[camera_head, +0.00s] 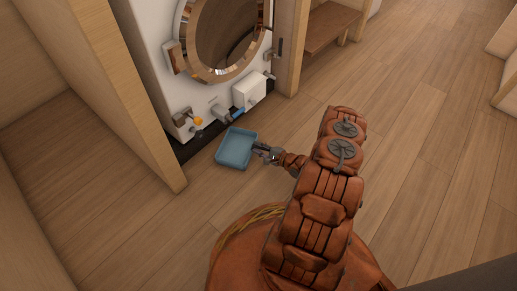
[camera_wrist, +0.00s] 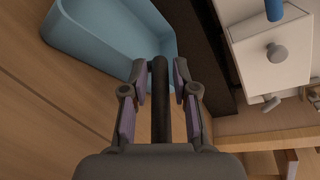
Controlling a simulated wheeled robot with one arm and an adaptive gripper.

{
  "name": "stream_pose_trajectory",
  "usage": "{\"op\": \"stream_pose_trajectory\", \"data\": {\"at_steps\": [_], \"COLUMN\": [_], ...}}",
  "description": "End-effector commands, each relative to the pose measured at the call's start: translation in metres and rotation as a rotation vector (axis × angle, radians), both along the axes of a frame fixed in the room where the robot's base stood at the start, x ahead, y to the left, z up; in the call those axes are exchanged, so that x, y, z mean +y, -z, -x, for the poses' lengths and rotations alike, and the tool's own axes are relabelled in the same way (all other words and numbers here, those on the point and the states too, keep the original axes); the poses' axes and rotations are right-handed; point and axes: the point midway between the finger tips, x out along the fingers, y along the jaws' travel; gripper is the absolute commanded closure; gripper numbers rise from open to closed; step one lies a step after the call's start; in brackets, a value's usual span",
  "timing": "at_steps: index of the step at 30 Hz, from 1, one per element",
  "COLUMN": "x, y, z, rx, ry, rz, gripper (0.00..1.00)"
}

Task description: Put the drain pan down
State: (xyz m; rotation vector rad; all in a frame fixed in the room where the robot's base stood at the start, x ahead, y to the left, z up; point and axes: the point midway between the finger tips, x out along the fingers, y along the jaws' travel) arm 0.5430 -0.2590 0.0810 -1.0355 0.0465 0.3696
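The drain pan (camera_head: 235,149) is a shallow blue tray near the foot of the white wall panel, to the left of my gripper (camera_head: 268,152) in the head view. Whether it touches the floor is hard to tell. In the wrist view the pan (camera_wrist: 105,38) fills the upper left. My gripper (camera_wrist: 160,82) points at its near corner, with the two fingers apart. A dark rod (camera_wrist: 160,105), perhaps the pan's handle, lies between the fingers, with a narrow gap on each side.
The white panel has a round window (camera_head: 222,38) with a metal rim. Below it are an orange-knobbed valve (camera_head: 197,121) and a white box (camera_head: 249,89). A wooden partition (camera_head: 125,95) stands to the left. The wooden floor (camera_head: 420,135) is open to the right.

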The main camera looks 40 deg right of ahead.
Motion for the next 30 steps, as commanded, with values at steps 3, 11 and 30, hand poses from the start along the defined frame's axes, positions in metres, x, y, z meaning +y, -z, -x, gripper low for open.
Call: {"op": "stream_pose_trajectory", "data": {"at_steps": [3, 11, 30], "x": [0.000, 0.000, -0.025], "y": [0.000, 0.000, -0.022], "z": [0.000, 0.000, 0.077], "rx": [0.000, 0.000, 0.000], "ry": [0.000, 0.000, 0.005], "rz": [0.000, 0.000, 0.000], "gripper": [0.56, 0.53, 0.53]}}
